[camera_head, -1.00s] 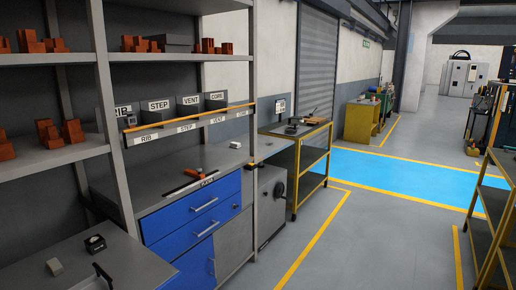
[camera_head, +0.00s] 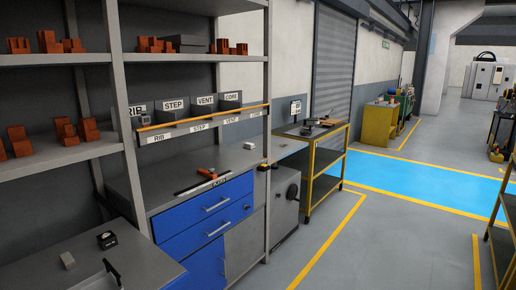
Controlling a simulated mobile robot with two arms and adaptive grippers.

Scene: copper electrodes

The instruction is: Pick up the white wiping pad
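A small white block (camera_head: 250,145), which may be the wiping pad, lies on the grey workbench top (camera_head: 215,160) toward its far end. Neither of my grippers is in view, and nothing touches either block.
A small black gauge-like box (camera_head: 107,240) stands on the nearer bench. Shelves with copper-coloured electrodes (camera_head: 158,44) rise at the left. The grey floor (camera_head: 385,235) at right is clear.

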